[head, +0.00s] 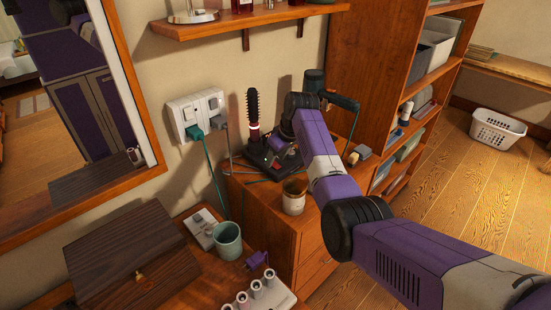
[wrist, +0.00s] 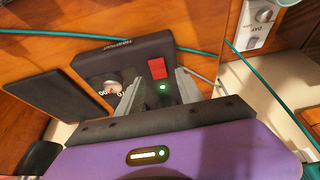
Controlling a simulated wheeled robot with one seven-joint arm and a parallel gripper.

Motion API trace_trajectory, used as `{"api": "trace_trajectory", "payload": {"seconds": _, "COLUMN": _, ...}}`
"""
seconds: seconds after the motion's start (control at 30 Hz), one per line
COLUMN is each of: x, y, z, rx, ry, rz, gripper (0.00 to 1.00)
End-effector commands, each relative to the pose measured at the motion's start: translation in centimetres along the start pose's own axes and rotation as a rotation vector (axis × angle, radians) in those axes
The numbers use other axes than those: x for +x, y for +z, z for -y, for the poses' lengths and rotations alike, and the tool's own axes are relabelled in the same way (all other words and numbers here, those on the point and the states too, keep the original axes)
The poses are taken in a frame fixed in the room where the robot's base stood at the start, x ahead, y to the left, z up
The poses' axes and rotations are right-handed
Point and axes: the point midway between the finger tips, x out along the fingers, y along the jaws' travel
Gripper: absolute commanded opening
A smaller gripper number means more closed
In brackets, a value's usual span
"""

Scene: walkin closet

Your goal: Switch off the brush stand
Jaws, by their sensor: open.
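The brush stand is a dark box on the wooden cabinet, with a black round brush (head: 252,108) upright at its back in the head view. In the wrist view its sloped panel (wrist: 125,57) carries a silver dial (wrist: 113,84), a red switch (wrist: 157,68) and a lit green lamp (wrist: 163,87). My gripper (wrist: 158,90) is open and empty, its two grey fingers pointing at the panel, one on each side of the switch and lamp. I cannot tell whether the fingertips touch the panel. In the head view my wrist hides part of the stand.
A wall socket plate (head: 196,113) holds a green plug (head: 194,132) and a grey plug (head: 219,122); their cords run down near the stand. A shelf (head: 240,21) hangs above.

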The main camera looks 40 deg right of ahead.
Motion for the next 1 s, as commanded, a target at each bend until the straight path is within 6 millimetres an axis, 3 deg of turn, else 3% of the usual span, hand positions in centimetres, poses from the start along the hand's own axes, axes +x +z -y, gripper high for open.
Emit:
{"api": "trace_trajectory", "payload": {"seconds": 0.43, "x": 1.1, "y": 0.0, "z": 0.0, "rx": 0.0, "ry": 0.001, "rz": -0.001, "gripper": 0.44}}
{"api": "trace_trajectory", "payload": {"seconds": 0.67, "x": 1.1, "y": 0.0, "z": 0.0, "rx": 0.0, "ry": 0.001, "rz": -0.001, "gripper": 0.0}}
{"api": "trace_trajectory", "payload": {"seconds": 1.0, "x": 1.4, "y": -0.3, "z": 0.0, "rx": -0.003, "ry": 0.0, "rz": 0.048, "gripper": 0.0}}
